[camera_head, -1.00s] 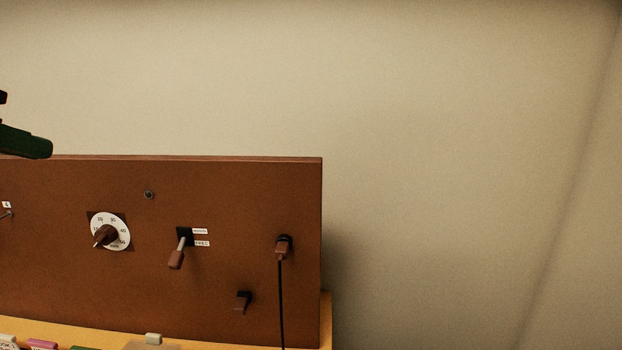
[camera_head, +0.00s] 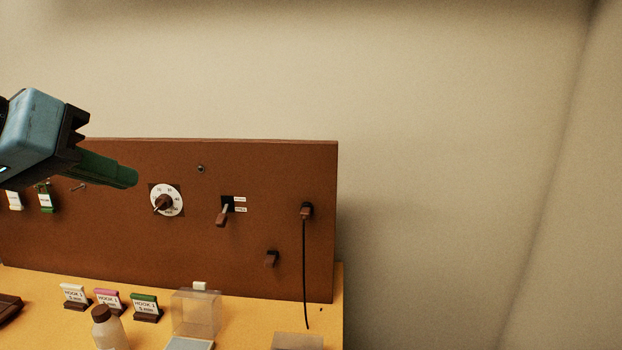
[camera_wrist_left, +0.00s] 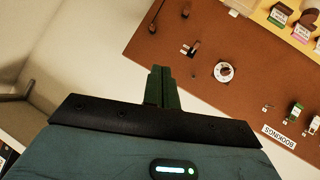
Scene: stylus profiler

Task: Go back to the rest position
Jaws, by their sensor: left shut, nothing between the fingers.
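My left gripper (camera_head: 128,178) comes in from the left in the head view, in front of the upper left part of the brown panel (camera_head: 110,235). Its green fingers are shut together with nothing between them. In the left wrist view the closed fingers (camera_wrist_left: 163,78) point up at the panel's edge, clear of the panel's parts. My right gripper is in neither view.
The panel carries a white dial (camera_head: 175,193), a lever switch (camera_head: 223,214) and a plug with a black cord (camera_head: 305,250). On the yellow table (camera_head: 60,278) stand label holders (camera_head: 145,306), a bottle (camera_head: 108,330) and a clear box (camera_head: 196,313). The right side is bare wall.

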